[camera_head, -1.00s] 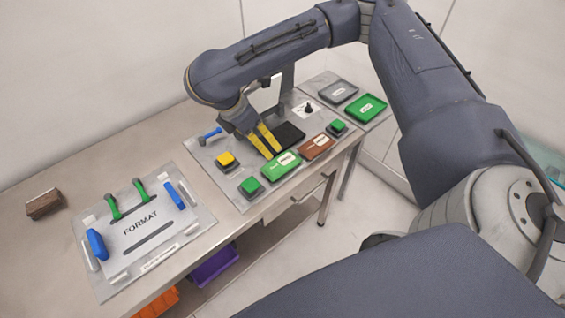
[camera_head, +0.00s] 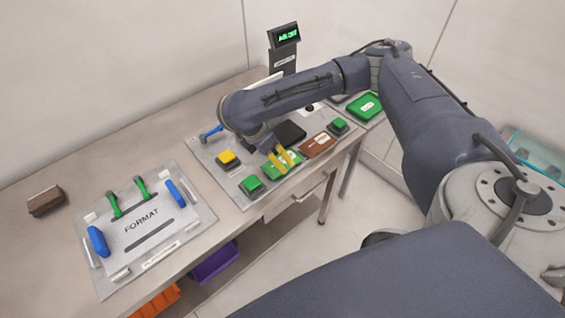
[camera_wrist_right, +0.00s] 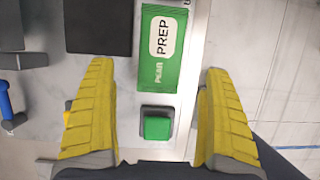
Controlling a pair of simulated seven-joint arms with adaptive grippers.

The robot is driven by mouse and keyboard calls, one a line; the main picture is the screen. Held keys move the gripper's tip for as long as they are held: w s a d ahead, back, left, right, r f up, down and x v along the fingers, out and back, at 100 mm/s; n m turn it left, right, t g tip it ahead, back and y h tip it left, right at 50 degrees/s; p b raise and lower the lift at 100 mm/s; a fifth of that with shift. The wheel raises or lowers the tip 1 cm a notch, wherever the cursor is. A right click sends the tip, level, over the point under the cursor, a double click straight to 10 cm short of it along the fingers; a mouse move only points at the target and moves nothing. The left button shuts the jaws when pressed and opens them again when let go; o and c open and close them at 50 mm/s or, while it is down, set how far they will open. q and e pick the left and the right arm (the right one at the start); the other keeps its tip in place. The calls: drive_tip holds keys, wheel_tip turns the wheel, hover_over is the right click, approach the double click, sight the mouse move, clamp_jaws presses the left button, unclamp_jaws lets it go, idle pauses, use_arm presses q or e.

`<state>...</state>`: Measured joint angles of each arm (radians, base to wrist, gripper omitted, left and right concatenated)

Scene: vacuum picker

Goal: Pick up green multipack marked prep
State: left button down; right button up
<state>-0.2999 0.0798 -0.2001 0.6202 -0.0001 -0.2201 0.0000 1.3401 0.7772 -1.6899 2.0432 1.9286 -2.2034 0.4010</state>
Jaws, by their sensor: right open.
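The green multipack (camera_head: 272,169) lies flat on the grey panel, between a green button and a brown pack, partly hidden by my fingers in the head view. In the right wrist view the green multipack (camera_wrist_right: 150,75) shows its white PREP label, upper centre, between the lines of my fingertips and beyond them. My right gripper (camera_head: 279,160) has yellow fingers and is over the pack in the head view. In the wrist view the right gripper (camera_wrist_right: 160,75) is open and empty, its fingers spread wide to either side. My left gripper is not in view.
A green button (camera_wrist_right: 157,126) stands just before the pack. A brown pack (camera_head: 318,145), a black pad (camera_head: 290,132) and a yellow button (camera_head: 228,159) are close by. A FORMAT plate (camera_head: 140,222) with handles lies left. A display (camera_head: 284,36) stands behind.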

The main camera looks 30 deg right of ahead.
sight(283, 163)
drive_tip(key=shift+x, duration=2.95)
drive_tip(key=shift+c, duration=0.4)
drive_tip(key=c, duration=1.3)
